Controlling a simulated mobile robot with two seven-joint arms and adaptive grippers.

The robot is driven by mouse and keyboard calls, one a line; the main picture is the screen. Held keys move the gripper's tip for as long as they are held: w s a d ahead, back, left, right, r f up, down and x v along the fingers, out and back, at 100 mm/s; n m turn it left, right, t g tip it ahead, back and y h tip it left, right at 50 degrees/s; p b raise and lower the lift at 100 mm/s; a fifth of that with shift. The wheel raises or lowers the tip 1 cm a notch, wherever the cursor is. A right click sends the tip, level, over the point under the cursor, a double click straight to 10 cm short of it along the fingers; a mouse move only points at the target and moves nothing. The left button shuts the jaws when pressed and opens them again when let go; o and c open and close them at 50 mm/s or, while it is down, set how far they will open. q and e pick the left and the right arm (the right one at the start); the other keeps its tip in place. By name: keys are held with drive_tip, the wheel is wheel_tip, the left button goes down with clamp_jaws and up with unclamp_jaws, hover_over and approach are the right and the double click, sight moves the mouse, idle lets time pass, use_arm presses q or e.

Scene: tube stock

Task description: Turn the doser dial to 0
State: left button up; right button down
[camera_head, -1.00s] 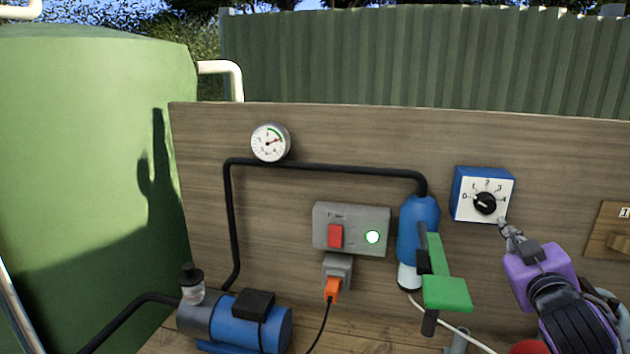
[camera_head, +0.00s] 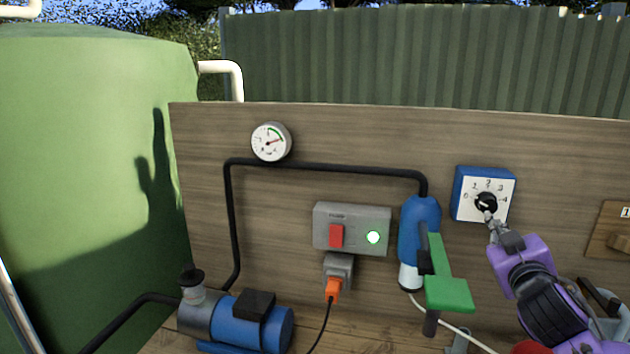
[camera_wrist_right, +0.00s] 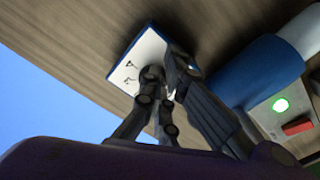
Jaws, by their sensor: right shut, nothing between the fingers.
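The doser (camera_head: 471,183) is a blue box with a white face, fixed to the wooden board at the right. Its face carries a scale from 0 to 4 around a black dial (camera_head: 486,201). I cannot read clearly where the dial points. My right gripper (camera_head: 491,216) is shut and empty, its tips at the lower part of the dial, touching or very close. In the right wrist view, the gripper fingers (camera_wrist_right: 165,90) lie in front of the doser's white face (camera_wrist_right: 138,52) and hide most of the dial. My left gripper does not show.
A blue pump (camera_head: 262,322) stands lower left.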

drive_tip(key=shift+r+x, duration=0.2)
drive_tip(key=shift+x, duration=0.8)
drive_tip(key=shift+d+r, duration=0.1)
drive_tip(key=shift+r, duration=0.3)
drive_tip(key=shift+s+d+r, duration=0.1)
drive_tip(key=shift+d+r, duration=0.2)
drive_tip(key=shift+r, duration=0.05)
drive_tip(key=shift+f, duration=0.1)
drive_tip(key=s, duration=0.1)
drive_tip(key=s+f, duration=0.1)
drive_tip(key=s, duration=0.1)
drive_tip(key=s+a, duration=0.1)
drive_tip(key=s, duration=0.1)
drive_tip(key=shift+s+f, duration=0.2)
drive_tip(key=shift+f, duration=0.2)
idle(0.4)
